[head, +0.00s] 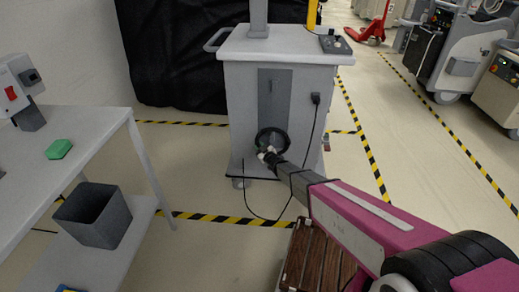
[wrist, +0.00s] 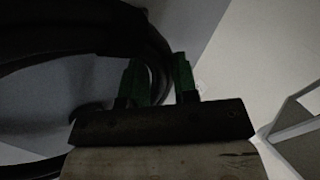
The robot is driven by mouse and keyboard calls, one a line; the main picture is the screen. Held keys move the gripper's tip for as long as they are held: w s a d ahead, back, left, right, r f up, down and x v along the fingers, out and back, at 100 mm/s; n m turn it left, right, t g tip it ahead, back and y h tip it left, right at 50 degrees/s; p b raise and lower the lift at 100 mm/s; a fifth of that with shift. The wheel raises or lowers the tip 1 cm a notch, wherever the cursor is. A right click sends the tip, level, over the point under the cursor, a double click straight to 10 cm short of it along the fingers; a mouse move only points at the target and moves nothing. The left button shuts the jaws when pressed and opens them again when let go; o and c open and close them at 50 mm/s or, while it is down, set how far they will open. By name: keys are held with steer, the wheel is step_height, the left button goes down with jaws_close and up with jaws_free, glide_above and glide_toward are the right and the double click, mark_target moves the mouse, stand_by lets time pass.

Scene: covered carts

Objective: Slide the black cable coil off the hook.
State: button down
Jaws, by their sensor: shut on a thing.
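The black cable coil (head: 272,133) hangs low on the front panel of the grey cart (head: 245,95) in the head view. My gripper (head: 268,154) is at the lower part of the coil. In the wrist view the coil (wrist: 70,35) fills the upper left as a dark thick ring. The green fingers of my gripper (wrist: 160,80) reach up to the coil's right side and are shut on its strand. The hook is hidden or too dark to tell apart in both views.
A black cable runs from a plug (head: 316,98) on the cart down to the floor. A white table (head: 95,135) with a green block (head: 59,149) and a grey bin (head: 93,214) stand at the left. A brown slatted surface (head: 318,262) lies below my arm.

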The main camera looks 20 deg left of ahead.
steer(key=shift+r, duration=0.2)
steer(key=shift+s+d, duration=0.15)
steer(key=shift+s, duration=0.4)
steer(key=s+d, duration=0.2)
steer(key=s, duration=0.6)
steer(key=shift+s, duration=0.3)
stand_by(0.5)
